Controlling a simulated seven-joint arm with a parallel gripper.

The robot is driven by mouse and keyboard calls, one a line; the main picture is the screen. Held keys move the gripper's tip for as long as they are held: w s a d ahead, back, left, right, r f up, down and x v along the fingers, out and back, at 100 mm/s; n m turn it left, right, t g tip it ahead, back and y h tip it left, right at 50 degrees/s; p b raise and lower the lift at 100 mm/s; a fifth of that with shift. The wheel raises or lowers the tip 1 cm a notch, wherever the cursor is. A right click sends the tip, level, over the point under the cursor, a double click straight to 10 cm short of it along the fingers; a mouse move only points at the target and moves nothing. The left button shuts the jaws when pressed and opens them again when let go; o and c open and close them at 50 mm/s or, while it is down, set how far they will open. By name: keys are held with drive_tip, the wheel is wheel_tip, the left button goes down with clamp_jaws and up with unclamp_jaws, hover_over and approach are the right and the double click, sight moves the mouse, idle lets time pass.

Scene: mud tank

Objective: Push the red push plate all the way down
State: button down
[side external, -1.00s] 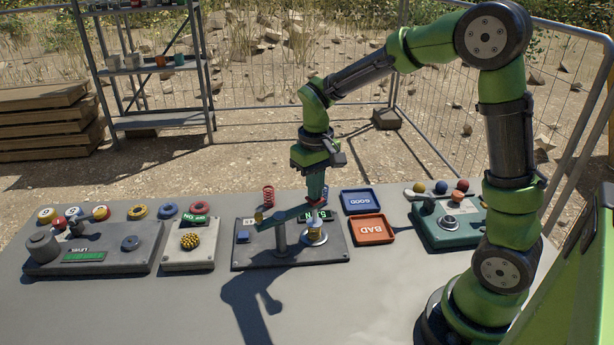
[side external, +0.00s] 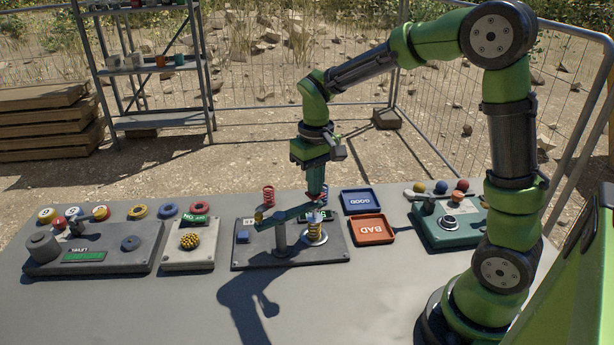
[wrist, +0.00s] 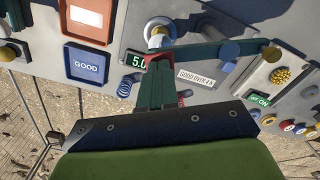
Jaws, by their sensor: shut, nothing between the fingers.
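The red push plate (side external: 315,198) sits on the end of a green lever beam (side external: 290,213) on the grey test panel. A coil spring (side external: 316,232) stands upright under that end and looks extended. In the wrist view the red plate (wrist: 160,57) is mostly hidden behind the fingers. My gripper (side external: 316,188) is shut and empty and points down, its tips at or just above the plate; I cannot tell if they touch. The fingers (wrist: 157,80) also show in the wrist view. A green display (wrist: 137,61) reads about 5.0.
Blue GOOD tray (side external: 361,201) and red BAD tray (side external: 371,229) lie just right of the panel. A loose red spring (side external: 268,195) stands behind it. Other panels flank it: a white one (side external: 188,256) left, a green one (side external: 450,232) right. The table front is clear.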

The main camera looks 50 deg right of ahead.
drive_tip(key=shift+r, duration=3.35)
drive_tip(key=shift+w, duration=0.15)
drive_tip(key=s+a+r+t+y, duration=0.1)
drive_tip(key=s+a+t, duration=0.2)
drive_tip(key=s, duration=0.4)
drive_tip(key=s+a+r+m+t+y, duration=0.1)
drive_tip(key=s+a+r+t, duration=0.1)
drive_tip(key=s+t, duration=0.2)
drive_tip(key=s, duration=0.3)
drive_tip(key=shift+s+a+r, duration=0.25)
drive_tip(key=shift+a, duration=0.15)
